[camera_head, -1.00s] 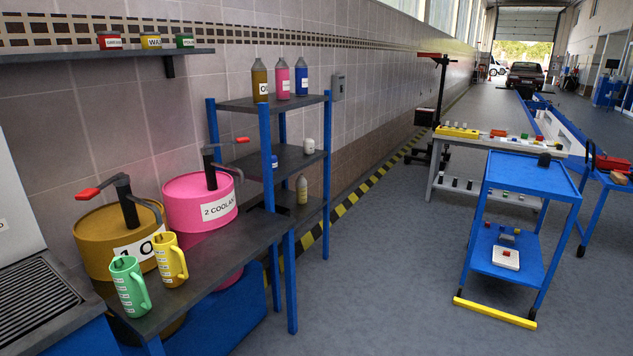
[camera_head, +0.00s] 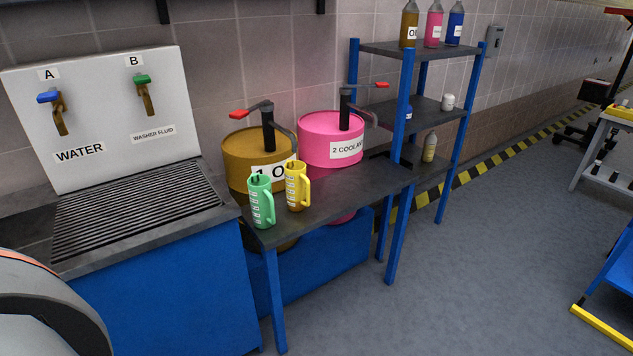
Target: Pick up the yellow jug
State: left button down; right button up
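The yellow jug (camera_head: 297,187) stands upright on the dark bench top (camera_head: 352,196), near its left end. A green jug (camera_head: 261,202) stands close by on its left, nearer the bench's front corner. The yellow jug's handle points to the right. Neither of my grippers shows. Only a rounded white and dark part of my own body shows at the lower left.
A sink unit with a grated top (camera_head: 140,213) and two taps adjoins the bench on the left. A blue-post shelf (camera_head: 410,104) with bottles stands at its right end. Pump handles stick up from the drums. The floor (camera_head: 455,285) in front is clear.

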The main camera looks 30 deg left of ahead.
aim_at(298, 185)
jog(key=u, duration=0.8)
jog(key=i+l+u, duration=0.1)
jog(key=u, duration=0.3)
jog(key=i+l+u, duration=0.1)
jog(key=l+u, duration=0.25)
jog(key=i+l+u, duration=0.1)
jog(key=u, duration=0.3)
jog(key=l+u, duration=0.25)
jog(key=l, duration=0.25)
jog(key=l+u, duration=0.3)
jog(key=l, duration=0.2)
jog(key=k+l+u, duration=0.15)
jog(key=l, duration=0.85)
jog(key=i, duration=0.05)
